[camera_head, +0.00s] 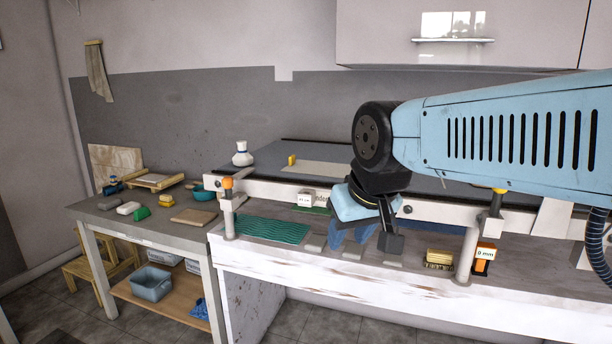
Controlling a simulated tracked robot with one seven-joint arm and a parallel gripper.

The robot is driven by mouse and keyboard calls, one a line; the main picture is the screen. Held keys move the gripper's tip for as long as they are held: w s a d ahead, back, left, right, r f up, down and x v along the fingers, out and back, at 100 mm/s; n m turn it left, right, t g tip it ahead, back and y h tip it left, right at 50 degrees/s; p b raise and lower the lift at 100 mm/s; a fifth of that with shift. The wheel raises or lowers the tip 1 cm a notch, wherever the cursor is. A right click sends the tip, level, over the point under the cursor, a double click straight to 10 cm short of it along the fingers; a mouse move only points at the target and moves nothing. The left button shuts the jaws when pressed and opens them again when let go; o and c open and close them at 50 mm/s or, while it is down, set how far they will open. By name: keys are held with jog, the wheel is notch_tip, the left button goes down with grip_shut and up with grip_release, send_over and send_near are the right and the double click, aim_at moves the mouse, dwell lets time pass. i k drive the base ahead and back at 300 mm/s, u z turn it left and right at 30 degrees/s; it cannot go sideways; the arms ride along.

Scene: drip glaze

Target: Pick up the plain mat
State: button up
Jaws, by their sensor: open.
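My gripper (364,240) hangs over the front ledge of the long workbench, right of the teal mat, pointing down. It is open, and I see nothing held in it. A teal mat with a wavy, ribbed surface (265,229) lies flat on the ledge at the left.
A white rail (276,190) with posts runs along the bench front. A brush (439,259) and an orange gauge block (485,257) are at the right. Small grey plates (314,243) lie on the ledge. A side table (150,225) with small items stands left.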

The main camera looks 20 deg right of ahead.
aim_at(305, 167)
jog(key=z, duration=0.2)
jog(key=i, duration=0.9)
jog(key=u, duration=0.1)
